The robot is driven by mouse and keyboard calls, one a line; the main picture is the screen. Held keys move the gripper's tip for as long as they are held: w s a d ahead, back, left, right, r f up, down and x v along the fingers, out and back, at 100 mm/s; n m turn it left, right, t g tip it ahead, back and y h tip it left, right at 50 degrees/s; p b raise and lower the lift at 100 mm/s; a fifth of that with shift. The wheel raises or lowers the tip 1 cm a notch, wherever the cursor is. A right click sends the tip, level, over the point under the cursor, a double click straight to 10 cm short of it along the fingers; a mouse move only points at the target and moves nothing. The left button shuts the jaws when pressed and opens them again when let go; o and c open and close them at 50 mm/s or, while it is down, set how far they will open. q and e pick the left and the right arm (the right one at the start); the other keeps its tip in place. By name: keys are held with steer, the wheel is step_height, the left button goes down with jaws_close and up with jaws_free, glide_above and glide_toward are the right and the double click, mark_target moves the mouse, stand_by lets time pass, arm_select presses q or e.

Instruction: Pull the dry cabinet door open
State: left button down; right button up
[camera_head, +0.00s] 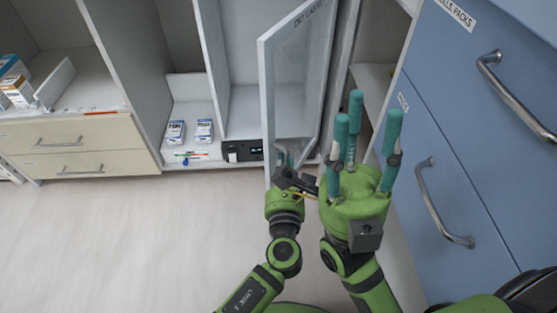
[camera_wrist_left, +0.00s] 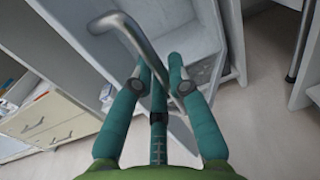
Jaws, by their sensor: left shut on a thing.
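The dry cabinet door (camera_head: 297,85) is a glass panel in a pale frame, with lettering along its top edge. It stands swung out from the cabinet, and the interior (camera_head: 243,100) shows to its left. My left gripper (camera_head: 282,160) is at the lower part of the door, partly hidden by the door and my own arm. In the left wrist view its teal fingers (camera_wrist_left: 160,85) are shut on the bent metal door handle (camera_wrist_left: 127,35). My right gripper (camera_head: 362,130) is empty, its teal fingers spread and pointing up, just right of the door.
Blue drawers (camera_head: 455,140) with metal handles stand close on the right. Beige drawers (camera_head: 75,140) and open shelves are on the left. Small boxes (camera_head: 204,130) sit on a low shelf beside the dry cabinet. The floor (camera_head: 130,235) at front left is clear.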

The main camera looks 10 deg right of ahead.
arm_select(q)
steer(key=shift+s+f, duration=0.1)
steer(key=shift+f, duration=0.1)
steer(key=c, duration=1.2)
jaws_free()
steer(key=shift+r, duration=0.1)
steer(key=v, duration=1.2)
steer(key=shift+c, duration=0.4)
